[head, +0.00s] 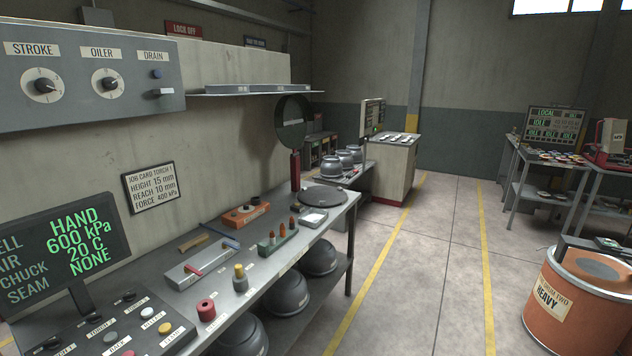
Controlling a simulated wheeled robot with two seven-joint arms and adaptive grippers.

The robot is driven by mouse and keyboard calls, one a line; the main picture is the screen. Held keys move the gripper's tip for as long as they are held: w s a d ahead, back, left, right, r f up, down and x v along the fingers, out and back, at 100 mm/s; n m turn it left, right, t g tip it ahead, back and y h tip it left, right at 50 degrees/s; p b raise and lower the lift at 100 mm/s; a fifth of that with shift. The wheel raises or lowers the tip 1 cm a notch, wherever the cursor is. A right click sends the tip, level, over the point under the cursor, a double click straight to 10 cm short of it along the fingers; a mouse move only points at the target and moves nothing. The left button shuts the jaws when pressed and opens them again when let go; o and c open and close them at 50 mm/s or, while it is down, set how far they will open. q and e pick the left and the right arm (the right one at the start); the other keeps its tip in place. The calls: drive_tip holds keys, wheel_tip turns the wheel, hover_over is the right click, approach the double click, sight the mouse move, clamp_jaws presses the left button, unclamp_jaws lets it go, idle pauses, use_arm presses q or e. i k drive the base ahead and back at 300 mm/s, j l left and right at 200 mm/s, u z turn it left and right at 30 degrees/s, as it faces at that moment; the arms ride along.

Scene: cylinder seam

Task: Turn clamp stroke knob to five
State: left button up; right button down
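The stroke knob (43,86) is a round dark knob on a pale dial, at the left of a grey wall panel (130,105) in the head view. A label reading STROKE (33,49) sits above it. Its dial marks are too small to read. The similar oiler knob (107,83) is to its right, under the label OILER. Further right, under DRAIN, are a small blue button (157,74) and a pale switch (161,92). Neither of my grippers is in view, and nothing touches the stroke knob.
Below the panel, a display (62,250) reads HAND, 600 kPa, 20 C, NONE. A button console (120,325) and a workbench (345,208) with small tools and blocks stand beneath. A shelf (250,92) juts out right of the panel. An orange drum (570,310) stands right; the floor between is clear.

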sight(42, 84)
drive_tip(key=u, duration=1.35)
